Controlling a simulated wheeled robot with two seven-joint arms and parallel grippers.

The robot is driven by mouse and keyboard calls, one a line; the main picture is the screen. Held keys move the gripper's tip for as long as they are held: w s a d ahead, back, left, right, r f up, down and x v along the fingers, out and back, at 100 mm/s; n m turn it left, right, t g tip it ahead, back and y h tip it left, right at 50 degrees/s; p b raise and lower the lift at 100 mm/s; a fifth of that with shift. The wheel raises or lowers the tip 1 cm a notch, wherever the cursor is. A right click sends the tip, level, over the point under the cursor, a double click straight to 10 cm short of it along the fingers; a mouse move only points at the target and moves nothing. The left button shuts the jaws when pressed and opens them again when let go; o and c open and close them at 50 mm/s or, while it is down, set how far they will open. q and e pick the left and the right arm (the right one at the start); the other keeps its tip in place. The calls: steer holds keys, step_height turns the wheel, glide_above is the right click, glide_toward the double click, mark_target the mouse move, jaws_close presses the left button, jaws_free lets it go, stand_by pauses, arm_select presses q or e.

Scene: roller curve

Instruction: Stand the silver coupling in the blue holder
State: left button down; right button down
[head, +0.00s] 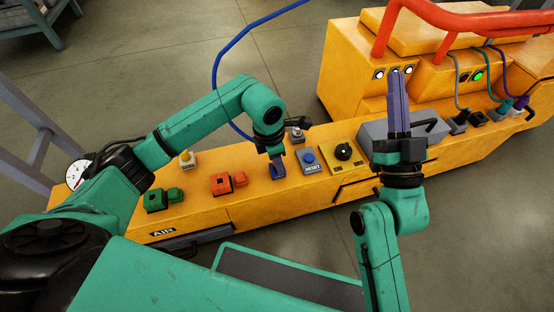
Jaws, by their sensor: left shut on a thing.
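My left gripper (277,153) points down over the blue holder (278,174) on the orange bench, right of the orange-red blocks. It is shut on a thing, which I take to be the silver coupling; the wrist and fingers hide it. I cannot tell whether the coupling touches the holder. My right gripper (397,76) points away from me above the grey box. Its two purple-grey fingers lie side by side, with nothing seen between them.
Green blocks (155,200) and orange-red blocks (220,184) stand left on the bench (250,205). A RESET button box (310,161) and a yellow knob box (344,154) stand close right of the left gripper. A blue hose (217,72) loops behind the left arm.

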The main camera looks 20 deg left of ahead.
arm_select(q)
steer(key=shift+s+f, duration=0.25)
steer(key=shift+f, duration=1)
arm_select(e)
steer(key=shift+s+f, duration=0.15)
steer(key=shift+f, duration=0.2)
arm_select(q)
steer(key=c, duration=0.5)
jaws_free()
steer(key=shift+c, duration=0.2)
steer(key=r+p, duration=0.1)
steer(key=r, duration=0.2)
steer(key=r+p, duration=0.2)
steer(key=shift+w+a+r, duration=0.15)
steer(key=shift+w+r, duration=0.05)
steer(key=shift+r, duration=0.2)
step_height(320, 180, up, 11)
steer(key=s+a+p, duration=0.1)
steer(key=p, duration=0.3)
steer(key=shift+a, duration=0.3)
arm_select(e)
step_height(320, 180, up, 6)
steer(key=w, duration=0.1)
steer(key=shift+r, duration=0.15)
steer(key=shift+w, duration=0.1)
